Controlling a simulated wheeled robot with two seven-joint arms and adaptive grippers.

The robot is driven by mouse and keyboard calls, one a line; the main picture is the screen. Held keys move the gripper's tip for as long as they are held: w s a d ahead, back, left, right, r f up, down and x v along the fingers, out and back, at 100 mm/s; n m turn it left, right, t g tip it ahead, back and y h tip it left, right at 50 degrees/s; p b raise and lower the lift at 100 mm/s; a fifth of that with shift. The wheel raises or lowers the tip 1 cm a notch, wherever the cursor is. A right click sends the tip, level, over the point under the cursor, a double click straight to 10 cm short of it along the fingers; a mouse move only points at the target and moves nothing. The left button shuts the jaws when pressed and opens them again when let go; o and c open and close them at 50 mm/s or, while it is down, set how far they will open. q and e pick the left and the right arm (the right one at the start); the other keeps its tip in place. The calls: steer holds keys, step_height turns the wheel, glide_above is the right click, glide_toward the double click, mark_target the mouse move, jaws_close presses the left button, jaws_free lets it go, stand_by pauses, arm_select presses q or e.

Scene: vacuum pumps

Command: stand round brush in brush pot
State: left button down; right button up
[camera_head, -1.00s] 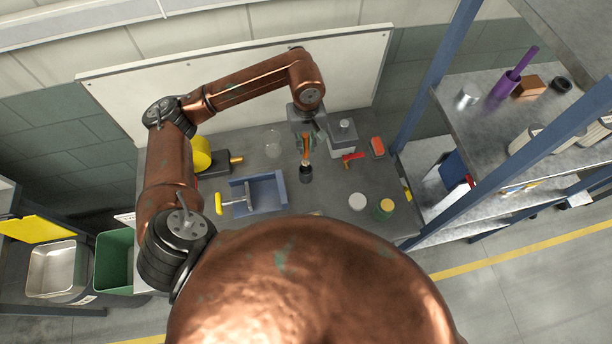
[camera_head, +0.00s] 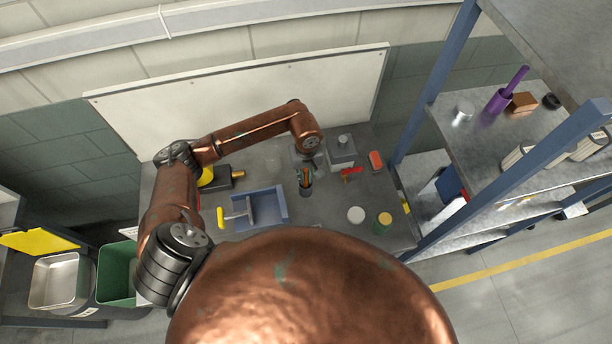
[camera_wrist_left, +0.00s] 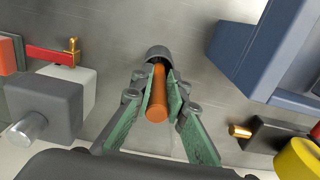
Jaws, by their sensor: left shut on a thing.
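The round brush shows its orange handle (camera_wrist_left: 157,98) in the left wrist view, between the green-padded fingers of my left gripper (camera_wrist_left: 158,84). My left gripper is shut on the handle. In the head view the left gripper (camera_head: 305,176) is low over the table, right at the dark brush pot (camera_head: 306,191). In the left wrist view the pot's dark rim (camera_wrist_left: 157,51) lies just beyond the fingertips, and the brush's far end lines up with its mouth. The bristles are hidden, and I cannot tell how deep they are in the pot. My right gripper is out of view.
A blue tray (camera_head: 281,206) stands left of the pot, with a yellow-handled tool (camera_head: 221,217). A grey block with a metal knob (camera_head: 341,153) and a red-handled valve (camera_head: 351,172) are to the right.

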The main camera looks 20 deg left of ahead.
arm_select(q)
steer(key=shift+f, duration=0.15)
steer(key=c, duration=1.9)
jaws_free()
steer(key=shift+r, duration=0.45)
step_height(320, 180, up, 12)
steer(key=b, duration=0.3)
steer(key=shift+f+b, duration=0.25)
steer(key=shift+b, duration=0.1)
